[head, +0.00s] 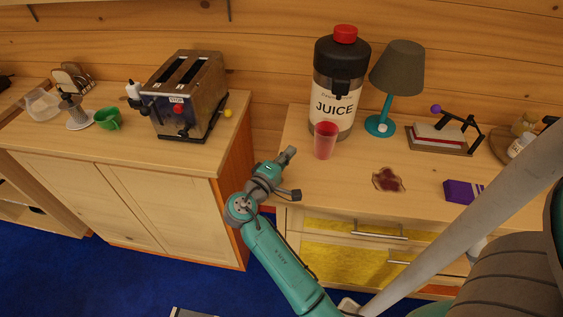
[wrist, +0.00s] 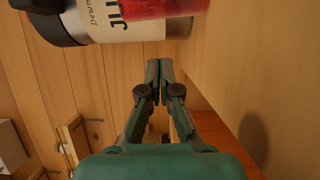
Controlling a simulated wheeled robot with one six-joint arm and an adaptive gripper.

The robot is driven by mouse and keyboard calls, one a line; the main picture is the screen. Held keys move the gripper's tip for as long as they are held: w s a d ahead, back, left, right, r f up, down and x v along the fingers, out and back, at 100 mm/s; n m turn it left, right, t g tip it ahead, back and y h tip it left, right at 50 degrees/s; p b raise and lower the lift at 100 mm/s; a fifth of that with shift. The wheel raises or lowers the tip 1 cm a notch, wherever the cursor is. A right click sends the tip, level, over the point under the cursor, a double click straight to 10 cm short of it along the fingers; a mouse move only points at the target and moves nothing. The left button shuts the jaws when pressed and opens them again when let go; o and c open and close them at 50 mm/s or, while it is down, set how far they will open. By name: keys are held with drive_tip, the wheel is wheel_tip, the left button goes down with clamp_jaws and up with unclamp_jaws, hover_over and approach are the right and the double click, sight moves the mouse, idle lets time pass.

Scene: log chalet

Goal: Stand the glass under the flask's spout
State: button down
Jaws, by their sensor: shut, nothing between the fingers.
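The flask (head: 331,116) is a tall container labelled JUICE with a black top, a red cap and a dark spout (head: 340,88) on its front. It stands upright on the right cabinet. The glass (head: 325,142) is red and see-through, and stands upright in front of the flask's lower part, below and slightly left of the spout in the head view. My gripper (head: 290,152) is shut and empty, left of the glass and apart from it. In the wrist view, my gripper (wrist: 160,68) points toward the flask (wrist: 135,30) and the glass (wrist: 160,7), both partly cut off.
A lamp (head: 397,70) stands right of the flask. The left counter holds a toaster (head: 190,95) and a green cup (head: 108,119).

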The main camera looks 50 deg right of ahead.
sight(316, 143)
drive_tip(key=d, duration=0.3)
drive_tip(key=shift+w+d, duration=0.1)
drive_tip(key=shift+d, duration=0.05)
drive_tip(key=shift+s+d, duration=1.2)
drive_tip(key=shift+d, duration=0.1)
drive_tip(key=shift+s+d, duration=0.75)
drive_tip(key=shift+d, duration=0.15)
drive_tip(key=shift+w, duration=0.1)
